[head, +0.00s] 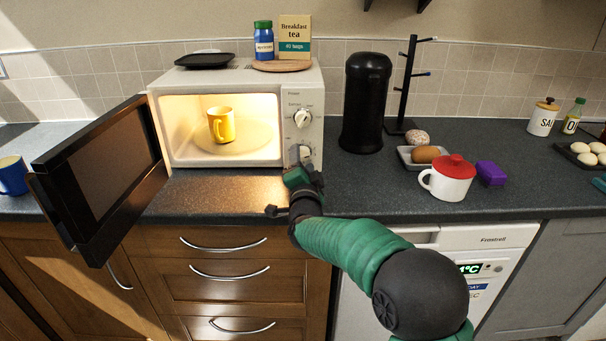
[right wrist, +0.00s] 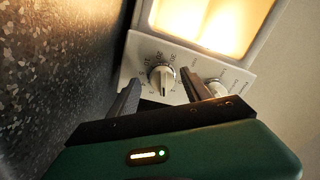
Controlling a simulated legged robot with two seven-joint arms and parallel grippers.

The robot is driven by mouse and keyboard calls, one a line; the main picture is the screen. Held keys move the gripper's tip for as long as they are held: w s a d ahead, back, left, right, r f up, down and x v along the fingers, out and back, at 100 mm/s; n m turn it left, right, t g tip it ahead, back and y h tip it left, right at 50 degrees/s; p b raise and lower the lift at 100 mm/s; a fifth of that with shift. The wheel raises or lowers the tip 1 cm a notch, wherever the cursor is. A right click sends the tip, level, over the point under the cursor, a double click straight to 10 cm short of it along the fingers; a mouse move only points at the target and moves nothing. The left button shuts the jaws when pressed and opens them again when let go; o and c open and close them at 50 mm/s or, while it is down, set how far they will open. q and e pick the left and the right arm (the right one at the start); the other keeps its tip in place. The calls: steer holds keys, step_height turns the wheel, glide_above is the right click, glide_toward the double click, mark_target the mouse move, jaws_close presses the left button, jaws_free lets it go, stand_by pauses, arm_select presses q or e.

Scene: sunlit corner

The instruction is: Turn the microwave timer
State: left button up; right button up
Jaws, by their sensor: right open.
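The white microwave (head: 170,115) stands on the counter with its dark door (head: 100,180) swung open to the left and its inside lit. A yellow mug (head: 222,126) stands inside on the turntable. The upper dial (head: 302,118) shows clearly on the front panel. The lower dial (head: 304,152), the timer, is partly hidden by my right gripper (head: 299,168). In the right wrist view, my right gripper (right wrist: 160,88) is open. Its fingers lie on either side of the timer dial (right wrist: 162,79) in the picture; contact cannot be told. My left gripper is not in view.
A black canister (head: 366,103) and a mug tree (head: 408,85) stand right of the microwave. A blue mug (head: 13,176) is at the far left, beyond the open door.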

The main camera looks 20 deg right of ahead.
steer(key=v, duration=1.6)
steer(key=shift+p, duration=0.4)
steer(key=shift+s+f, duration=0.15)
